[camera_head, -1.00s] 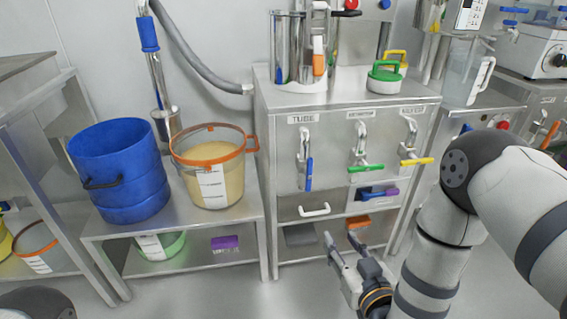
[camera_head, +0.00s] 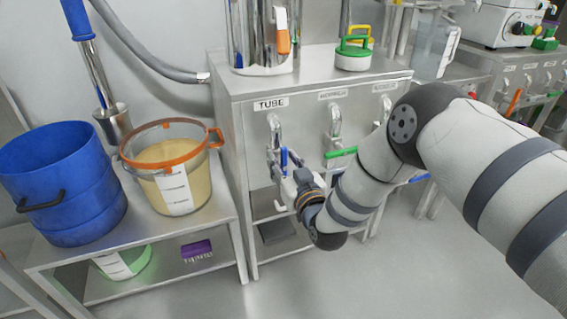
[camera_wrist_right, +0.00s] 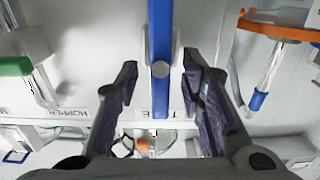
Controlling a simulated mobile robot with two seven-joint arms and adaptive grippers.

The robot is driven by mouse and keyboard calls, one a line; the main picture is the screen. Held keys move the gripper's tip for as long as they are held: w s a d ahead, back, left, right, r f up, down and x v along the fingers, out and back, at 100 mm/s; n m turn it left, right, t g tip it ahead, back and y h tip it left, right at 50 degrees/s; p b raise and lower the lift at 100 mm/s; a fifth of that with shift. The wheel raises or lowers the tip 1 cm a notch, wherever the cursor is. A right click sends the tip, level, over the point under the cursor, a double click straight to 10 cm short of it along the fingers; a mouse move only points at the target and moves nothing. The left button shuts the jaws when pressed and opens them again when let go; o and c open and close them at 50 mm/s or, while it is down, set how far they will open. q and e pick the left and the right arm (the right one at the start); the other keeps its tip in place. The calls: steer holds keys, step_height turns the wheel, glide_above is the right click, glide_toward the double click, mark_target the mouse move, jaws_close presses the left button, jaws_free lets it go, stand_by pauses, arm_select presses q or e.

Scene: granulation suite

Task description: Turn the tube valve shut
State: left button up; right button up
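The tube valve is a bent metal pipe (camera_head: 274,132) with a blue lever (camera_head: 284,157) on the steel cabinet's front, under the TUBE label (camera_head: 271,104). The lever stands upright, in line with the pipe. My right gripper (camera_head: 284,168) is at the lever. In the right wrist view, the blue lever (camera_wrist_right: 160,60) runs vertically between the two dark fingers of my right gripper (camera_wrist_right: 158,85). The fingers are open, one on each side, with gaps to the lever. The gripper hides the lever's lower part in the head view. My left gripper is not in view.
The neighbouring valve has a green crosswise lever (camera_head: 341,152). My right forearm covers most of the third valve. A low steel table (camera_head: 222,211) with a blue bin (camera_head: 62,185) and an orange-rimmed bucket (camera_head: 172,165) stands left of the cabinet (camera_head: 230,140).

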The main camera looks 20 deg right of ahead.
jaws_close()
steer(key=shift+d+m, duration=0.15)
steer(key=shift+m, duration=0.65)
steer(key=shift+d+m+p, duration=0.2)
steer(key=shift+m+p, duration=0.15)
steer(key=shift+m, duration=0.75)
steer(key=shift+d+f+m+b, duration=0.2)
steer(key=shift+f+m+b, duration=0.2)
steer(key=shift+m, duration=1.95)
steer(key=shift+d+f+m+b, duration=0.2)
steer(key=shift+m+b, duration=0.25)
steer(key=shift+m, duration=1.95)
steer(key=shift+d+f+m+b, duration=0.15)
steer(key=shift+f+m+b, duration=0.3)
steer(key=shift+m, duration=1.9)
